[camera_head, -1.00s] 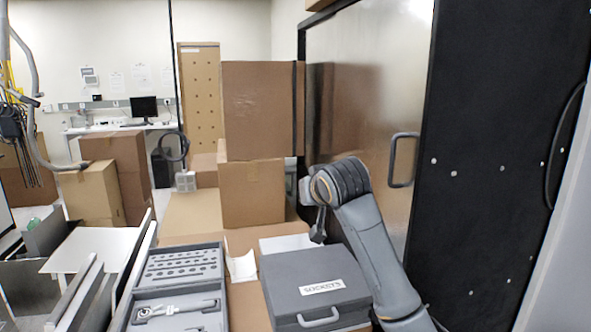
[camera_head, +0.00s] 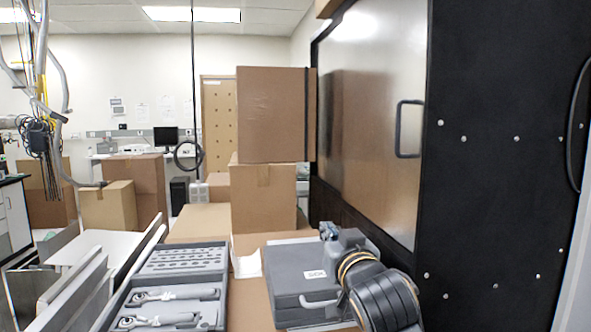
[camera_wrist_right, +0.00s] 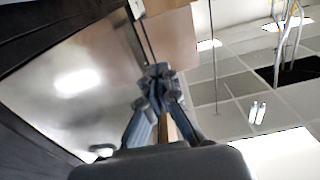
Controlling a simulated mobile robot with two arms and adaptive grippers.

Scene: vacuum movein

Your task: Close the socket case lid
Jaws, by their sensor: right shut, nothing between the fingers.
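The socket case (camera_head: 288,268) is a grey case with a handle and a white label on its top, standing on the brown surface in the middle foreground of the head view. Its lid looks down flat. My right gripper (camera_head: 328,231) is at the lid's far right side in the head view, partly over the case. In the right wrist view its fingertips (camera_wrist_right: 157,76) meet, with nothing between them. I cannot tell whether it touches the lid. My left gripper is not in view.
An open grey tool tray (camera_head: 219,318) with wrenches lies left of the case. Stacked cardboard boxes (camera_head: 264,200) stand behind it. A large dark cabinet with a metal door (camera_head: 375,130) rises close on the right. White paper (camera_head: 247,264) lies between tray and case.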

